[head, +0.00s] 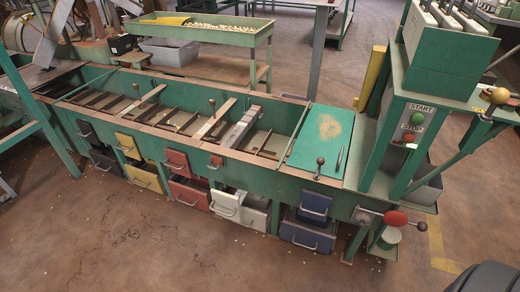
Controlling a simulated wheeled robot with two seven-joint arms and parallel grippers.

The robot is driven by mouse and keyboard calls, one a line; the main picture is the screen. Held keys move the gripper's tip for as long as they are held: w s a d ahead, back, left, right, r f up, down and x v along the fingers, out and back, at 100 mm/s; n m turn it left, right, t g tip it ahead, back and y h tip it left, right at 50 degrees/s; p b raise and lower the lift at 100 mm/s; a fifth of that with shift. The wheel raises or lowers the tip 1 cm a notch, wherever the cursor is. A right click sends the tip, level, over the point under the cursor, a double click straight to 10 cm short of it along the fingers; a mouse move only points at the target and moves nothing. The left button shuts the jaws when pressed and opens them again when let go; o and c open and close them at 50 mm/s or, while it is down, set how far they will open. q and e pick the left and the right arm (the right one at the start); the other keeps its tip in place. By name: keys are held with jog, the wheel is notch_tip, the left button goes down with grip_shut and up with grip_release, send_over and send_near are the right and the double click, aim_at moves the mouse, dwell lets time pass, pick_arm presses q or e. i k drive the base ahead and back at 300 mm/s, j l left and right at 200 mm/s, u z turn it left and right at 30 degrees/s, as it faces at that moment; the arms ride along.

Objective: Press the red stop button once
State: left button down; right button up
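The red stop button (408,138) sits on the green control post at the right of the hopper machine, just under a STOP label. It is small here, and I cannot tell whether it is pressed in. A green start button (416,118) is right above it, under a START label. Nothing covers the red button. Neither of my grippers shows in the head view.
The long green hopper bench (190,115) runs left from the post, with coloured drawers below. Brown floor (150,250) in front is mostly clear.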

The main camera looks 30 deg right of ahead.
aim_at(408, 138)
jog(key=k+z, duration=0.1)
jog(key=z, duration=0.35)
jog(key=k+z, duration=0.15)
jog(key=z, duration=0.35)
jog(key=k+l+z, duration=0.1)
jog(key=z, duration=0.35)
jog(key=k+l+z, duration=0.1)
jog(key=z, duration=0.4)
